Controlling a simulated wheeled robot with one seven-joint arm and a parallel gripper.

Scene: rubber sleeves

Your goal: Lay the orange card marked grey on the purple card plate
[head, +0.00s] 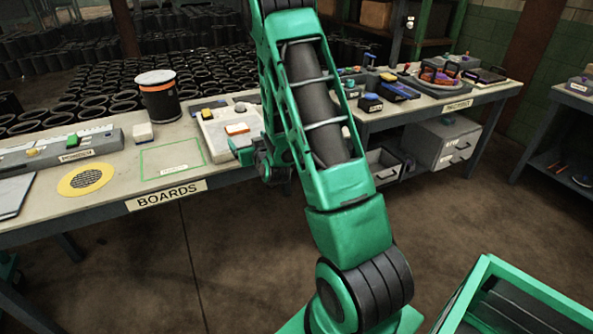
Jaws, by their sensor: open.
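A small orange block or card (237,129) lies on a pale board (222,133) on the left table, just left of my arm. It is too small to read any marking on it. My gripper (250,155) is at the table's front edge, close to the orange piece and on the near side of it. It is partly hidden by my own arm, and nothing shows held in it. I cannot make out a purple card plate for certain; small coloured pieces stand on the right table (425,100).
The left table (120,165) is labelled BOARDS. It holds a dark can with an orange band (160,94), a yellow disc (86,180) and a green outlined area (172,157). A grey drawer unit (443,143) stands under the right table.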

